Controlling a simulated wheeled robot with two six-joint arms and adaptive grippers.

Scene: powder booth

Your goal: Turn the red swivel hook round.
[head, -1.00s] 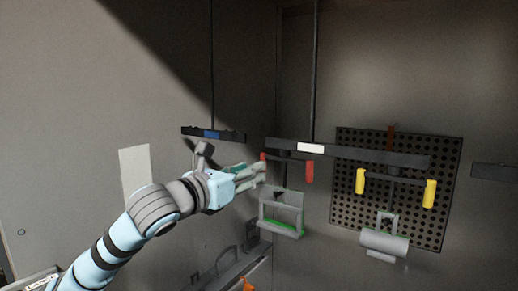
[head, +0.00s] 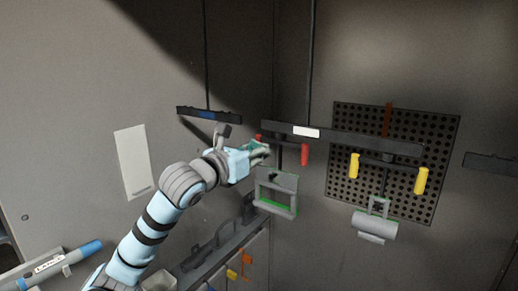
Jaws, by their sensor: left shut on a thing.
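The red swivel hook hangs under a dark bar (head: 355,140) with a white label. Its right red grip (head: 304,154) hangs free; only the top of its left red grip (head: 258,138) shows beside my fingers. A grey frame (head: 275,190) with green edges hangs below the hook. My left gripper (head: 262,154) reaches in from the left and is shut at the left red grip; its fingers hide most of that grip. My right gripper is out of view.
A second hook with yellow grips (head: 354,165) carries a grey cylinder part (head: 375,224) on the same bar. A perforated panel (head: 440,150) is behind. A dark bar with a blue label (head: 208,113) hangs left, above my arm. A grey ledge (head: 215,254) runs below.

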